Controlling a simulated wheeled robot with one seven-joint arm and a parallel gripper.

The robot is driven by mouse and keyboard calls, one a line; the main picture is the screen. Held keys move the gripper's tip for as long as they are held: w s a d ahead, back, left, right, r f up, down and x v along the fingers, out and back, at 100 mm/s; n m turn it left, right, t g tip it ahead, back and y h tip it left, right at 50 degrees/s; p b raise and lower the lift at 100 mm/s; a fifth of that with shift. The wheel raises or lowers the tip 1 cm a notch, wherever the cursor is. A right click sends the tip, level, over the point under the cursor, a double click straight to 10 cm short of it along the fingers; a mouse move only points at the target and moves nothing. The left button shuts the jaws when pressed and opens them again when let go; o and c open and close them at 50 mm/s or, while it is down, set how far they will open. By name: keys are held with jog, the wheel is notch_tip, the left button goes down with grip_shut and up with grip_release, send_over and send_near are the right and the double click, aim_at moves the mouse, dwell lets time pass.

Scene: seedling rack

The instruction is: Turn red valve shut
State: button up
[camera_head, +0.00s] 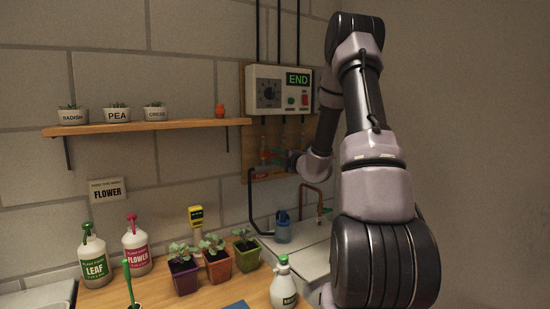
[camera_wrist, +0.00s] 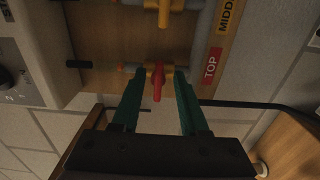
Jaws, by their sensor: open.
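In the wrist view, the red valve (camera_wrist: 157,84) has a short red handle on a brass body, mounted on a thin pipe against a wooden board. Its handle points down the picture, crosswise to the pipe. A red label reading TOP (camera_wrist: 212,65) is beside it. My gripper (camera_wrist: 159,90) is open, with one green finger on each side of the red handle. Gaps show between the handle and both fingers. In the head view, my arm reaches to the board under the control box, and my gripper's fingers cannot be made out there.
A yellow valve (camera_wrist: 164,12) is beyond the red one, beside a partly cut-off yellow label (camera_wrist: 228,15). Seedling pots (camera_head: 217,264), bottles (camera_head: 137,248) and a blue container (camera_head: 283,230) stand below.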

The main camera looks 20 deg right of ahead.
jog(key=s+d, duration=0.1)
jog(key=s, duration=0.8)
jog(key=shift+d, duration=0.35)
jog(key=s+a+r+n+g+y, duration=0.2)
jog(key=a+r+n+y, duration=0.1)
jog(key=a+n, duration=0.35)
jog(key=s+a+r+n+g+y, duration=0.2)
jog(key=s+a+r+n+y, duration=0.15)
jog(key=a+n, duration=0.3)
jog(key=s+a+r+n+g+y, duration=0.1)
jog(key=s+a+r+n+g, duration=0.1)
jog(key=s+a+n+g, duration=0.75)
jog(key=s+d+r+n+t+h, duration=0.1)
jog(key=s+d+n+h, duration=0.2)
jog(key=s+n, duration=0.4)
jog(key=s+d+r+n+t+h, duration=0.2)
jog(key=s+n+h, duration=0.4)
jog(key=n, duration=1.2)
jog(key=shift+s+d+r, duration=0.15)
jog(key=shift+s+d, duration=0.55)
jog(key=shift+s, duration=0.5)
